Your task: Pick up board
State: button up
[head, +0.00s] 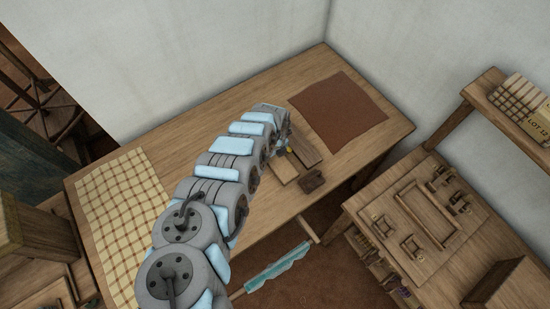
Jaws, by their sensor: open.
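Two flat wooden pieces lie side by side on the long wooden table, just past the end of my arm. One is a lighter board (283,169), and a browner board (306,149) lies up and to the right of it. I cannot tell which is the task's board. My gripper (285,149) is at the end of the arm, above or right beside these pieces. It is open, with its fingers small and partly hidden by the arm. Whether it touches a board cannot be told. A small dark brown block (312,181) sits at the table's front edge beside the boards.
A brown mat (345,108) lies on the table (225,112) behind the boards. A checked cloth (122,205) covers its left end. At right are a lower bench (455,255) with wooden fittings and a shelf (478,96) with boxes.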

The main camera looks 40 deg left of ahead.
aim_at(274, 158)
jog(key=shift+f, duration=0.15)
jog(key=c, duration=1.2)
jog(key=shift+a+r, duration=0.1)
jog(key=shift+r, duration=1.5)
jog(key=shift+s+r, duration=0.25)
jog(key=shift+r, duration=0.15)
jog(key=s+r+p, duration=0.3)
jog(key=s, duration=0.1)
jog(key=s+d+r+p, duration=0.1)
jog(key=s+r+p, duration=0.1)
jog(key=s, duration=0.3)
jog(key=s+r+p, duration=0.3)
jog(key=s+r, duration=0.1)
jog(key=shift+s+d+p, duration=0.15)
jog(key=shift+p, duration=0.15)
